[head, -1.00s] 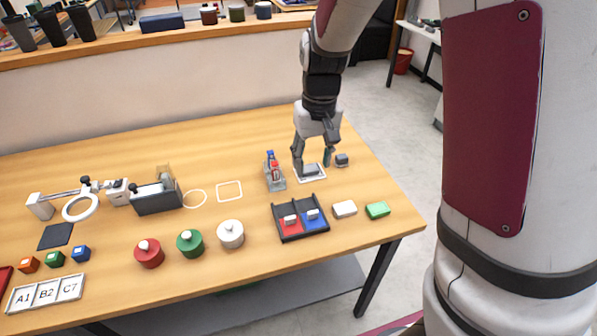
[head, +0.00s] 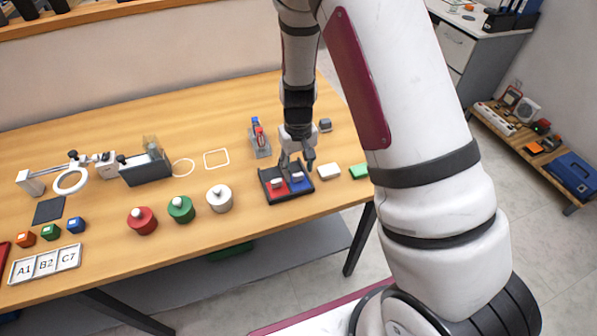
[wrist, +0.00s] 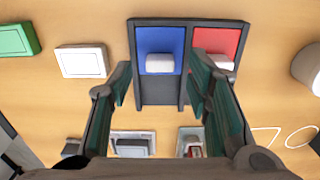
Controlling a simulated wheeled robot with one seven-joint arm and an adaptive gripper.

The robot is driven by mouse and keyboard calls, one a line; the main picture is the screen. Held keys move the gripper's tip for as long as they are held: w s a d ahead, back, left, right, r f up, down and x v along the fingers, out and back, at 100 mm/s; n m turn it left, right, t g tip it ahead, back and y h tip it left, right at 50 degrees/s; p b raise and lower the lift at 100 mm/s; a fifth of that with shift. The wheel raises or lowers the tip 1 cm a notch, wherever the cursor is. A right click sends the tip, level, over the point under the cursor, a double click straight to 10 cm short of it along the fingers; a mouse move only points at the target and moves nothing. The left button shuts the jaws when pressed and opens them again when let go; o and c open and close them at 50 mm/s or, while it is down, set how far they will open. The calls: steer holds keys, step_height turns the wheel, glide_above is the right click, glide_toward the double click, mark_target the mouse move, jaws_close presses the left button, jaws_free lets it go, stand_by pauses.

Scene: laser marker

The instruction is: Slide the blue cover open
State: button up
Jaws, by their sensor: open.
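The blue cover (head: 297,186) is the right panel of a dark two-slot tray (head: 270,201), with a pale knob on it. In the wrist view the blue cover (wrist: 160,40) is on the left side of the tray, its white handle (wrist: 160,63) facing me, with bare dark tray floor on my side of it. A red cover (head: 275,190) lies beside it. My gripper (head: 297,168) is over the tray above the blue cover. In the wrist view my gripper (wrist: 160,97) is open, its fingers spread to either side of the handle. No contact with the handle is visible.
A white block (head: 329,172) and a green block (head: 359,171) lie right of the tray. A holder with small bottles (head: 260,143) stands behind it.

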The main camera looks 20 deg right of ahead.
steer(key=shift+f, duration=1.2)
steer(key=shift+c, duration=0.6)
jaws_close()
steer(key=w+b, duration=0.3)
steer(key=w, duration=0.2)
steer(key=shift+w+f, duration=0.1)
steer(key=shift+w, duration=0.6)
steer(key=shift+r, duration=0.2)
steer(key=shift+o, duration=0.6)
jaws_free()
step_height(320, 180, up, 12)
